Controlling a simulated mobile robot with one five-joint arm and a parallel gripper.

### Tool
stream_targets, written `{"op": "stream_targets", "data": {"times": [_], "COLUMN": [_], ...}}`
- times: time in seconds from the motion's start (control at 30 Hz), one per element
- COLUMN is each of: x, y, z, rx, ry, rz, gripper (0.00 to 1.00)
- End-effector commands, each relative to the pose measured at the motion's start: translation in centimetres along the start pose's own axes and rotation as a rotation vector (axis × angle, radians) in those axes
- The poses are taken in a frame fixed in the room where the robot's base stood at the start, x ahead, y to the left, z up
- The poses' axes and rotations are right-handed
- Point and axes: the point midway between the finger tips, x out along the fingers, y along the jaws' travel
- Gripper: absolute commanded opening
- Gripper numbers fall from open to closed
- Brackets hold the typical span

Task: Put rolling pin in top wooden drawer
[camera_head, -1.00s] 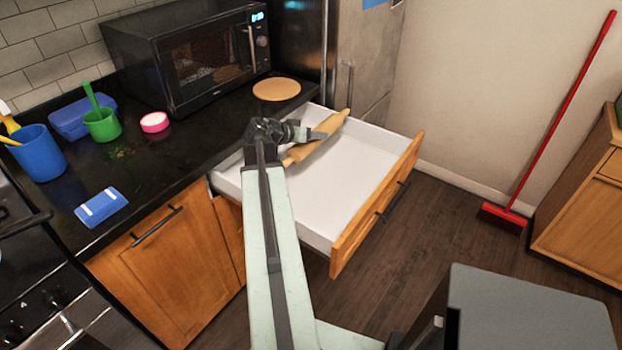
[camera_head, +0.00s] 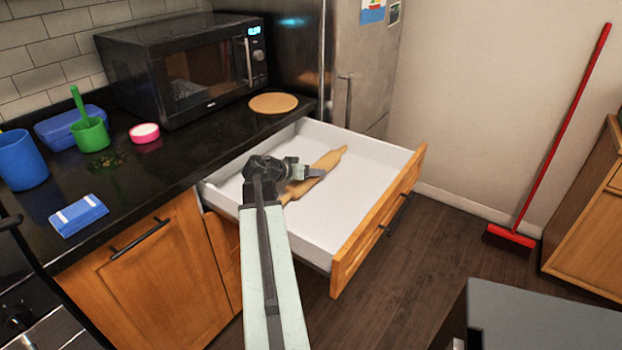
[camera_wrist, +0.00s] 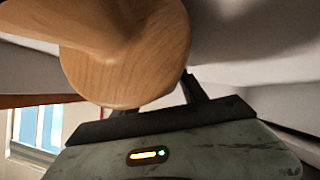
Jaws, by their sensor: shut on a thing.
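The wooden rolling pin (camera_head: 318,171) is inside the open top wooden drawer (camera_head: 397,196), which has a white interior and a wooden front. My gripper (camera_head: 299,171) is shut on the rolling pin near its middle, low within the drawer walls. In the wrist view the rolling pin (camera_wrist: 125,55) fills the upper left, close in front of my gripper (camera_wrist: 150,108). I cannot tell whether the pin touches the drawer floor. Part of the pin is hidden behind my gripper.
The black counter (camera_head: 150,185) borders the drawer on the left, with a microwave (camera_head: 190,68) and a round board (camera_head: 273,103) on it. A fridge (camera_head: 365,70) stands behind. A red broom (camera_head: 560,140) leans against the right wall. Floor in front of the drawer is clear.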

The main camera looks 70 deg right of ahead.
Motion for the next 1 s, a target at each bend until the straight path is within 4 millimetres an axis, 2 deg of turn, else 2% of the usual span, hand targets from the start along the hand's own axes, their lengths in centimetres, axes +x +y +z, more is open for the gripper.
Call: {"op": "stream_targets", "data": {"times": [0.27,0.3,0.37,0.77,0.87,1.0], "x": [0.1,0.0,0.0,-0.4,-1.8,-4.6], "y": [-0.1,-0.1,-0.1,0.1,0.1,0.2], "z": [0.2,0.1,0.1,-0.4,-0.4,-0.5], "rx": [-0.001,0.0,0.0,-0.001,-0.002,-0.002], "ry": [0.001,0.0,0.0,0.0,0.001,0.002], "rz": [0.0,0.0,-0.001,-0.001,-0.003,-0.004], "gripper": [0.0,0.58,0.72,0.72,0.72,0.72]}}
